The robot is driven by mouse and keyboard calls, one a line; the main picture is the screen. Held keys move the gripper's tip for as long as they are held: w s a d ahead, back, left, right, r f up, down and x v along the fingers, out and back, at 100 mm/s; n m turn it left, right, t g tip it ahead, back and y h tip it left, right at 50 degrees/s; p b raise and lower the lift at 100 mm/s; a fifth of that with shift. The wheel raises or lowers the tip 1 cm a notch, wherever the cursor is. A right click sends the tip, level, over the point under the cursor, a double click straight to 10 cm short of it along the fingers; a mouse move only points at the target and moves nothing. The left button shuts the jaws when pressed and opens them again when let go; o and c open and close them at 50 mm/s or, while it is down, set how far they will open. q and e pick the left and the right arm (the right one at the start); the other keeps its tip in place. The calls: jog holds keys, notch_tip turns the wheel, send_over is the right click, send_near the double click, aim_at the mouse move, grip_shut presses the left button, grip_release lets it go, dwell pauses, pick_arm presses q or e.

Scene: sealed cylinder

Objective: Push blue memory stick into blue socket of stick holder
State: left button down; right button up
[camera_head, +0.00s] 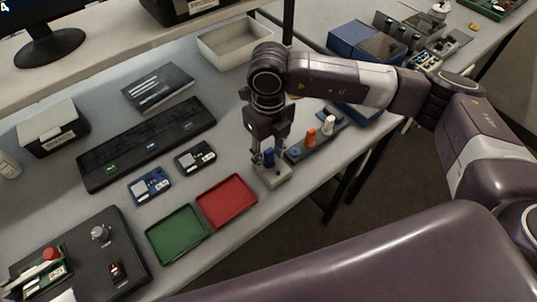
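My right gripper (268,152) points down at the right part of the table, over a small pale block (273,178). A small blue piece (269,158), which looks like the blue memory stick, shows upright between its fingers, just above or on the block. I cannot tell whether the fingers grip it or whether it touches the block. A long black bar (130,150) with small green, blue and red marks lies left of the gripper. I cannot tell for sure which piece is the stick holder. My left gripper is out of view.
A rail (300,151) with orange (311,138) and white (328,125) cylinders stands close right of the gripper. Red (227,201) and green (176,234) trays lie to the front left. Two small devices (150,186) (195,157) lie by the bar. A pale bin (232,44) stands behind.

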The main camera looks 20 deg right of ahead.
aim_at(270, 149)
jog(key=shift+b, duration=0.35)
jog(key=shift+c, duration=0.3)
grip_shut()
jog(key=shift+r, duration=0.2)
jog(key=shift+r+p, duration=1.55)
jog(key=shift+r, duration=1.3)
jog(key=shift+w+d+r+p, duration=0.15)
jog(key=shift+w+d+p, duration=0.05)
jog(key=shift+p, duration=0.3)
jog(key=w+d+p, duration=0.1)
jog(key=d+p, duration=0.3)
jog(key=d, duration=0.3)
jog(key=shift+d, duration=0.2)
